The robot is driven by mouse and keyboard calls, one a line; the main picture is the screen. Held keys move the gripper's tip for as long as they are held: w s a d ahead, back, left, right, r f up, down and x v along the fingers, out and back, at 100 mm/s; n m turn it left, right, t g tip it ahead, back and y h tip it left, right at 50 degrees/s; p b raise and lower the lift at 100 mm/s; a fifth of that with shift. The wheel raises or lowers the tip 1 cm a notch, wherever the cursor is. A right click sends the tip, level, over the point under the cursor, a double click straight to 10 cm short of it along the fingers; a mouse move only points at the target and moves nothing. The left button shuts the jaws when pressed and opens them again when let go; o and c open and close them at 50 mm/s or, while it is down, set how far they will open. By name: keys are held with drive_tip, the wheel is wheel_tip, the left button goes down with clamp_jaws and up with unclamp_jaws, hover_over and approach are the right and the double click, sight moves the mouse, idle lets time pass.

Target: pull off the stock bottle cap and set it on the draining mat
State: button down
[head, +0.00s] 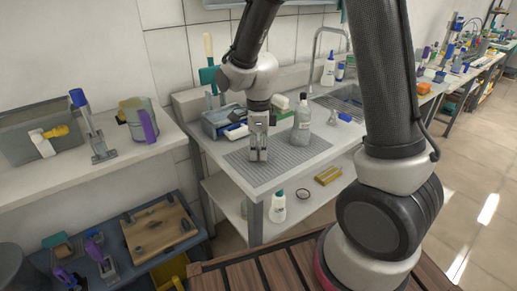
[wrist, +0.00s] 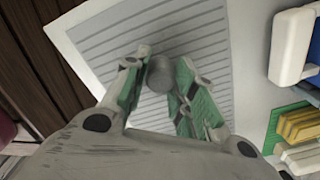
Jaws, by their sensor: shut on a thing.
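My gripper (head: 258,157) points down over the grey ribbed draining mat (head: 292,153). In the wrist view its two green-sided fingers (wrist: 160,72) are shut on a small round grey cap (wrist: 161,73), with the mat (wrist: 205,35) behind it. The cap is at or just above the mat; I cannot tell whether it touches. The grey stock bottle (head: 301,128) stands upright at the right of my gripper, on the mat's far side. Its neck is too small to read clearly.
A blue bin (head: 216,122) with cloths and brushes stands behind the mat. A sink (head: 345,103) lies at the back right. A white bottle (head: 278,206) and a yellow block (head: 328,175) are on the shelf below. The mat's front and right parts are clear.

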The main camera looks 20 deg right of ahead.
drive_tip(key=shift+f, duration=0.6)
idle(0.7)
drive_tip(key=c, duration=1.1)
unclamp_jaws()
drive_tip(key=shift+r, duration=0.1)
drive_tip(key=shift+r, duration=3.9)
drive_tip(key=shift+r, duration=0.15)
